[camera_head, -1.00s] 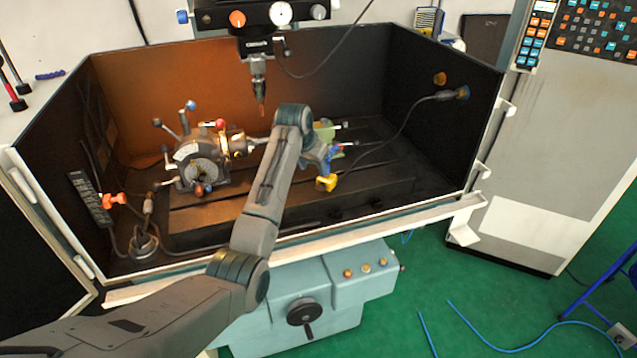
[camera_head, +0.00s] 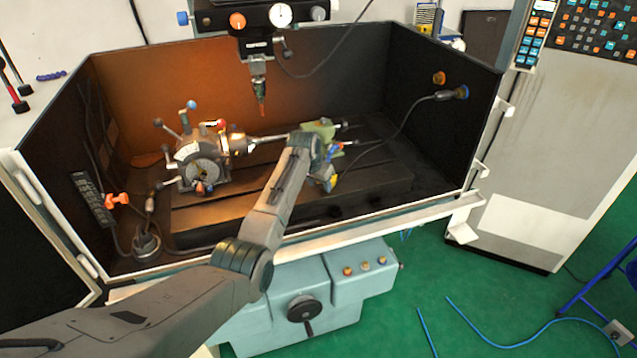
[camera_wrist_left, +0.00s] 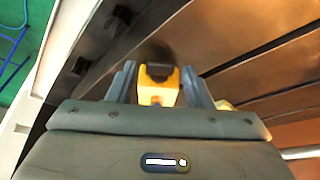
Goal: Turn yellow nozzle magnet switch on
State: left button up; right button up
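The yellow nozzle magnet (camera_wrist_left: 158,92) with a dark block-shaped switch on its top (camera_wrist_left: 159,72) shows in the left wrist view. My left gripper (camera_wrist_left: 160,85) has one finger on each side of it, and the yellow body nearly fills the space between them. I cannot tell whether the fingers press on it. In the head view my left gripper (camera_head: 327,174) is over the front of the machine bed, and only a small yellow edge of the magnet (camera_head: 333,184) shows beside it. The rest is hidden by the gripper. My right gripper is not in view.
The indexing chuck (camera_head: 203,158) with several coloured knobs stands on the slotted bed (camera_head: 205,215) to the left. The spindle (camera_head: 258,80) hangs above. A dark cable (camera_head: 400,120) runs from the right wall to the work area.

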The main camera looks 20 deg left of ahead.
pick_arm(q)
jog(key=c, duration=0.8)
jog(key=shift+o, duration=0.2)
jog(key=shift+d+r+y+p, duration=0.1)
jog(key=shift+d+y+p, duration=0.15)
jog(key=shift+y+p, duration=0.4)
jog(key=shift+s+d+t+y, duration=0.1)
jog(key=shift+t+y, duration=0.15)
jog(key=shift+t, duration=0.05)
jog(key=shift+d+f+m+y+p, duration=0.2)
jog(key=shift+m+y+p, duration=0.2)
jog(key=shift+y, duration=0.4)
jog(key=shift+d+f+t+y, duration=0.1)
jog(key=shift+f+t+y, duration=0.05)
jog(key=shift+t+y, duration=0.3)
jog(key=shift+y, duration=0.45)
jog(key=o, duration=1)
